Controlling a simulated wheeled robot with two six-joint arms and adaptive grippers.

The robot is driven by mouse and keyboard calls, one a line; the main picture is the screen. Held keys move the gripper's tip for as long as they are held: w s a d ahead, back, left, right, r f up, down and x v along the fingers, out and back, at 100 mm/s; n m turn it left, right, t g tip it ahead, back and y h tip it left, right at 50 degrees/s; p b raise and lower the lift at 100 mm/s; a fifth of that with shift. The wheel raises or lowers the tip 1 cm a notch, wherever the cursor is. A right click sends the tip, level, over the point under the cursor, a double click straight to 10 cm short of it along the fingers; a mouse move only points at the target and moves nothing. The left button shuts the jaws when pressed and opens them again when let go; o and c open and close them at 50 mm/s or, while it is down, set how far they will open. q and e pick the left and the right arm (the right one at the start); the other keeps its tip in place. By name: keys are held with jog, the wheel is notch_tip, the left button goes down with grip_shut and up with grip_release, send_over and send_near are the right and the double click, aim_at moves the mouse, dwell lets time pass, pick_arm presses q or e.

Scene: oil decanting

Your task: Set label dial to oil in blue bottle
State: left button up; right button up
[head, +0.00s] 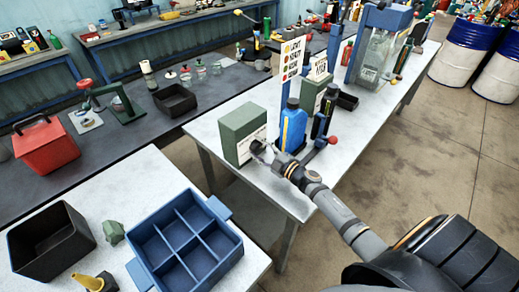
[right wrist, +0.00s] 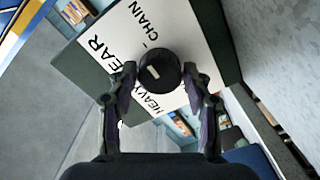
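The label dial is a green box (head: 242,133) with a white face at the near left end of the white table. In the right wrist view its white face (right wrist: 125,40) carries words; HEAVY and CHAIN are readable, and one ends in EAR. A round black dial knob (right wrist: 158,72) with a pale pointer mark sits on that face. My right gripper (head: 262,151), also in the right wrist view (right wrist: 158,76), has its fingertips against both sides of the knob. The blue bottle (head: 293,128) stands upright just right of the box. My left gripper is not in view.
A sign with coloured dots (head: 292,59) stands behind the blue bottle. A dark bottle (head: 322,121) and a red-tipped lever (head: 333,140) are close right of it. A blue divided crate (head: 235,250) sits on the nearer table, with a floor gap between the tables.

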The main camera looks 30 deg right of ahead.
jog(key=c, duration=0.6)
jog(key=shift+c, duration=0.2)
